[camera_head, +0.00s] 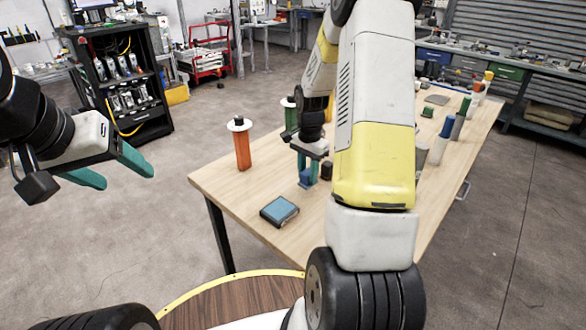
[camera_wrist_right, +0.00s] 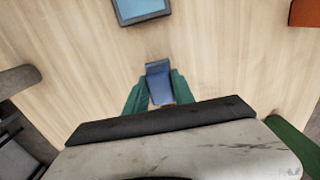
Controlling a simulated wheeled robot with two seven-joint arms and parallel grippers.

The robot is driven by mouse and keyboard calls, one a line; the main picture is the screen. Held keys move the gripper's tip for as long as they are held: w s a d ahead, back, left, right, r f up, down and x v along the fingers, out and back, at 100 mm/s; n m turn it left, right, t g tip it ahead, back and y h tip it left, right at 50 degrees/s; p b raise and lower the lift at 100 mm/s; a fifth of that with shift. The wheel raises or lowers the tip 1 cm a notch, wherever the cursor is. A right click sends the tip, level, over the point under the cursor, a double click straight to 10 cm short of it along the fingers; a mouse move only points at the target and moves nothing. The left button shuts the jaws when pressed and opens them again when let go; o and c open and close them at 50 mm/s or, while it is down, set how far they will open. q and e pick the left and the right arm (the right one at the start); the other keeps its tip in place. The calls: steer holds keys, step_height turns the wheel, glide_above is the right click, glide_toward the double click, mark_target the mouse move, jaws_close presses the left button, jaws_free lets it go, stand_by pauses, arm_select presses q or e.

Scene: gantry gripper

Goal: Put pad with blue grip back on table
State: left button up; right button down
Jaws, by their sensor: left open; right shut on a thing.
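My right gripper (camera_head: 309,170) is over the near part of the wooden table, its teal fingers pointing down. It is shut on the blue grip (camera_head: 306,179). In the right wrist view, the blue grip (camera_wrist_right: 159,80) sits between the two teal fingers (camera_wrist_right: 160,92). Any pad under the grip is hidden or too small to make out. The grip appears at or just above the table (camera_head: 225,180); I cannot tell whether it touches. My left gripper (camera_head: 126,172) is open and empty, left of the table over the floor.
A flat dark-edged block with a blue top (camera_head: 279,210) lies near the table's front edge. An orange post with a white disc (camera_head: 242,150) stands to the left, a green post (camera_head: 290,118) behind. A dark cylinder (camera_head: 327,171) is close right of the gripper. Bare wood surrounds the flat block.

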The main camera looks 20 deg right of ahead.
mark_target(308, 182)
steer(key=shift+s+f, duration=0.15)
steer(key=shift+f, duration=1.35)
steer(key=shift+f, duration=0.1)
steer(key=c, duration=1.1)
jaws_free()
steer(key=shift+o, duration=0.2)
step_height(308, 182, up, 12)
steer(key=s+a+r+n+t, duration=0.25)
steer(key=s+a+r, duration=0.2)
steer(key=r, duration=0.45)
steer(key=s+a+r+n+t, duration=0.1)
steer(key=s+a+r+n, duration=0.1)
steer(key=s, duration=0.3)
steer(key=s+a+r+n+t+y, duration=0.1)
steer(key=s+a+r+n, duration=0.2)
steer(key=s, duration=0.3)
steer(key=s+a+r+n+t+y, duration=0.1)
steer(key=s+a+r+n, duration=0.1)
steer(key=s+n, duration=0.3)
steer(key=shift+s+a+r+t, duration=0.25)
steer(key=shift+s+r+t, duration=0.15)
steer(key=shift+s, duration=0.35)
